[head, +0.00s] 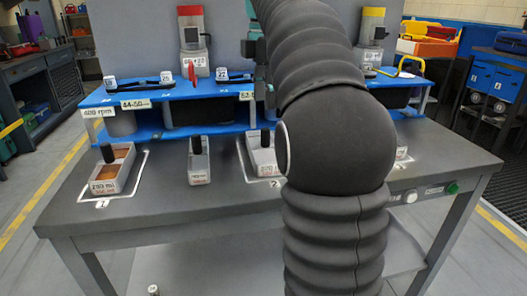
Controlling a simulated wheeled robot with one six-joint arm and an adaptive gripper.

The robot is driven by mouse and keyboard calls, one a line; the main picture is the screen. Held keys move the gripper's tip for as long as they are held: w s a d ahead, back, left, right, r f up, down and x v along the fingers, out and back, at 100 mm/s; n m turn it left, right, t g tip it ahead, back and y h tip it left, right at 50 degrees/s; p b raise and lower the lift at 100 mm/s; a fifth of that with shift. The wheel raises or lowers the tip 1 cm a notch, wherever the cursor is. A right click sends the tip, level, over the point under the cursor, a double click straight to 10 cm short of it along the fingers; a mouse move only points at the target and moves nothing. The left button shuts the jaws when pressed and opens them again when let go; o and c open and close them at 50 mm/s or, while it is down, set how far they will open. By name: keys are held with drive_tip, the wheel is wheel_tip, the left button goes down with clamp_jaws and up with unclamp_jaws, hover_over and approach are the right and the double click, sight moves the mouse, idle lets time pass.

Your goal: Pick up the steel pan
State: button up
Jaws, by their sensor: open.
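Several grey, box-like pans with dark upright handles stand on the workbench. One with brown contents (112,168) is at the left on outlined spot 1. A narrower grey pan (200,164) stands to its right, outside any outline. A third pan (258,158) is on spot 2, partly behind my arm. Another (402,152) is mostly hidden at the right. I cannot tell by look alone which is the steel one. My gripper (264,98) is open, small and partly hidden by my arm, above and behind the third pan, apart from the pans.
A blue raised shelf (165,94) with dark long-handled items and labels runs along the back of the grey workbench (150,218). Two dispensers, one red-topped (192,40) and one yellow-topped (372,28), stand behind it. The bench front left is clear.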

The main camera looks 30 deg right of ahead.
sight(266, 129)
wheel_tip(266, 129, down, 11)
drive_tip(key=b, duration=0.2)
drive_tip(key=shift+s+d+b, duration=0.1)
drive_tip(key=shift+b, duration=0.25)
clamp_jaws()
